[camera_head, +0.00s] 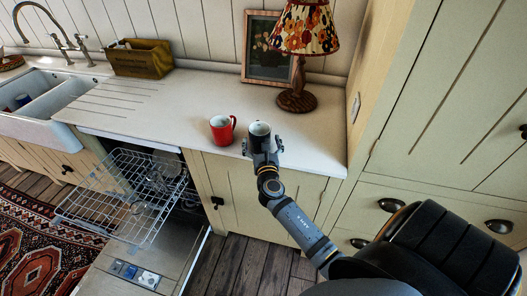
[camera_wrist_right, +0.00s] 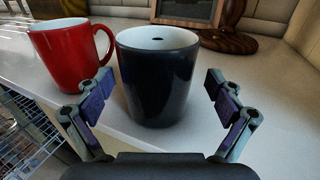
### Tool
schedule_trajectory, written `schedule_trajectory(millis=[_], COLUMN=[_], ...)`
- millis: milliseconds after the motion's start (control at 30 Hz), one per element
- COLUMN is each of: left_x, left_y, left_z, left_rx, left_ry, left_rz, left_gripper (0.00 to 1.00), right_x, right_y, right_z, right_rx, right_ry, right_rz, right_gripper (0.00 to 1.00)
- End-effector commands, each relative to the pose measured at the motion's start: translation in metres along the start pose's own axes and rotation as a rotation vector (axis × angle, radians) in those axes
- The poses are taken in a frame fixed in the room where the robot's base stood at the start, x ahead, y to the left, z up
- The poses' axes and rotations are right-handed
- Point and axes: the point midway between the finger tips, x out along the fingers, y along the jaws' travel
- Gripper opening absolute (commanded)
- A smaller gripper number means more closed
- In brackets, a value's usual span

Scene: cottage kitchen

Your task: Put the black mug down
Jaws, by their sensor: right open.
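The black mug (camera_head: 259,131) stands upright on the white counter near its front edge, and its white inside shows. In the right wrist view the black mug (camera_wrist_right: 158,80) is between the fingers of my right gripper (camera_wrist_right: 162,98), with a gap on both sides. My right gripper (camera_head: 263,147) is open around the mug and reaches in from the front. No handle of the black mug shows. My left gripper is not in view.
A red mug (camera_head: 222,129) stands close to the left of the black mug. A patterned lamp (camera_head: 297,100) and a framed picture (camera_head: 262,55) stand behind. A dishwasher with its rack (camera_head: 125,205) out is open below left. The counter (camera_head: 180,98) is clear further left.

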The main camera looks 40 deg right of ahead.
Motion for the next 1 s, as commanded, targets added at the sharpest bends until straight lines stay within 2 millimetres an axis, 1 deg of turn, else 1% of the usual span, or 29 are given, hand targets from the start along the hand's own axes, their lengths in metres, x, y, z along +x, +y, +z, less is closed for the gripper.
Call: schedule_trajectory(millis=[33, 200, 300, 400, 533, 867, 933, 967, 1000], left_x=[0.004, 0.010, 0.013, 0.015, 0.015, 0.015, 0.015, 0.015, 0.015], left_y=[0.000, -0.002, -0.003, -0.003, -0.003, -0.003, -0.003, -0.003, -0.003], left_z=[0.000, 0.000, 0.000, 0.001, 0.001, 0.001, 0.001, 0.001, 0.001], left_rx=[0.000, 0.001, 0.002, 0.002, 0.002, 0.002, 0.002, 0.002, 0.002], left_ry=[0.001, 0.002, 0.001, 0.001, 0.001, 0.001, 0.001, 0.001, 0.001], left_rz=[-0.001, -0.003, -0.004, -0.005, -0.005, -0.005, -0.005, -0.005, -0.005], left_gripper=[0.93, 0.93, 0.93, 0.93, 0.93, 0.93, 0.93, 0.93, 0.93], right_x=[-0.015, -0.056, -0.073, -0.084, -0.089, -0.089, -0.088, -0.088, -0.089], right_y=[0.000, 0.000, 0.000, 0.000, 0.000, 0.000, 0.002, 0.003, 0.005], right_z=[-0.004, -0.004, -0.003, -0.002, 0.000, -0.001, -0.016, -0.029, -0.053], right_rx=[0.003, 0.002, 0.003, 0.002, 0.000, 0.003, 0.039, 0.072, 0.137], right_ry=[0.003, 0.003, 0.002, 0.001, -0.001, 0.001, 0.032, 0.060, 0.111], right_rz=[0.001, -0.001, 0.000, 0.000, 0.000, 0.001, 0.007, 0.011, 0.017], right_gripper=[0.94, 0.94, 0.94, 0.94, 0.94, 0.94, 0.94, 0.94, 0.94])
